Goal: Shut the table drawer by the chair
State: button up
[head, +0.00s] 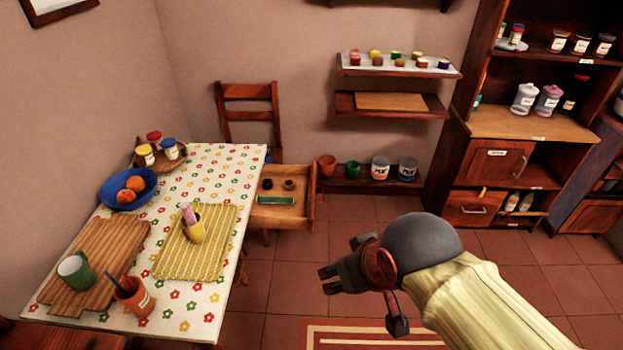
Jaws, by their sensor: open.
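The table drawer (293,213) is pulled out from the right side of the table (177,309), near the far end. It holds two small dark round items and a green flat item (276,201). A wooden chair (248,114) stands behind the table's far end, against the wall. My gripper (359,303) is open and empty, in front of and to the right of the drawer, apart from it. Its fingers point left in the picture.
The table bears a blue bowl (118,199) with orange fruit, jars, a yellow mat (180,261), a cutting board and cups. Pots and cans stand on a low shelf (369,184) behind the drawer. Tiled floor (345,225) lies clear between gripper and drawer.

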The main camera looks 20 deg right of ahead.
aim_at(301, 215)
jog(key=i+l+u, duration=0.1)
jog(key=l, duration=0.35)
jog(key=i+l, duration=0.1)
jog(key=l, duration=0.35)
jog(key=i+l+u, duration=0.15)
jog(key=l, duration=0.3)
jog(key=i+j, duration=0.25)
jog(key=i+j+u, duration=0.1)
jog(key=i+j, duration=0.15)
jog(key=i, duration=0.15)
